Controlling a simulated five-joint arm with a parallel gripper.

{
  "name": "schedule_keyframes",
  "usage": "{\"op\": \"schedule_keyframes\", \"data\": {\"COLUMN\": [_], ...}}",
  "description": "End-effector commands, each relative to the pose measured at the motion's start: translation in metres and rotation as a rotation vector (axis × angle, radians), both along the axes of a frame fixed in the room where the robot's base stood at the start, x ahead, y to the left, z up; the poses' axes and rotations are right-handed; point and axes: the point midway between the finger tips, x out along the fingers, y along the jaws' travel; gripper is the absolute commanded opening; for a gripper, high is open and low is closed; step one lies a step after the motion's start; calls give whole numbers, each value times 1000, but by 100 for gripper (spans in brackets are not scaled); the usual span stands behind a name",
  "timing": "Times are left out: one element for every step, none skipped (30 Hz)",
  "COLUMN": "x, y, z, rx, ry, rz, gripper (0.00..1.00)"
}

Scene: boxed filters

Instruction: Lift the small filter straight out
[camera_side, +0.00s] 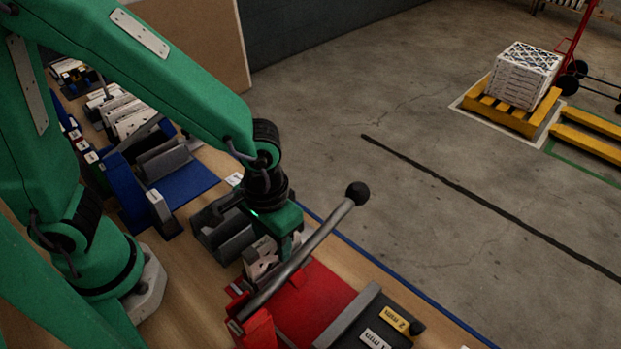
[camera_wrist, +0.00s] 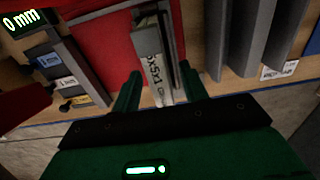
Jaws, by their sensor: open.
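In the wrist view a narrow, boxed filter (camera_wrist: 153,62) stands with its pale, printed edge facing me; part of its label reads "x5x1". My gripper (camera_wrist: 160,74) is open, with one green finger on each side of the filter's near end. I cannot tell whether either finger touches it. In the side view my gripper (camera_side: 268,243) points down at the bench beside the red surface. A pale boxed shape (camera_side: 259,262) shows beneath it, partly hidden by the gripper and a grey lever. The filter's lower part is hidden.
The grey lever (camera_side: 303,252) with a black knob slants close in front of my gripper. A red surface (camera_side: 312,303) lies beside it. Dark grey upright dividers (camera_wrist: 243,38) stand right of the filter in the wrist view. A blue tray (camera_side: 188,185) is farther left.

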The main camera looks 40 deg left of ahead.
Motion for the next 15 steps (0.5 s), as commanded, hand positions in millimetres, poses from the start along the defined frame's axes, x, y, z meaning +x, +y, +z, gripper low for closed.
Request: {"op": "schedule_keyframes", "data": {"x": [0,0,0,0,0,0,0,0,0,0,0,0,0,0,0], "y": [0,0,0,0,0,0,0,0,0,0,0,0,0,0,0], "z": [0,0,0,0,0,0,0,0,0,0,0,0,0,0,0], "rx": [0,0,0,0,0,0,0,0,0,0,0,0,0,0,0], "ry": [0,0,0,0,0,0,0,0,0,0,0,0,0,0,0], "rz": [0,0,0,0,0,0,0,0,0,0,0,0,0,0,0], "gripper": [44,44,44,44,44,40,34,28,20,14,8,0,0,0,0]}}
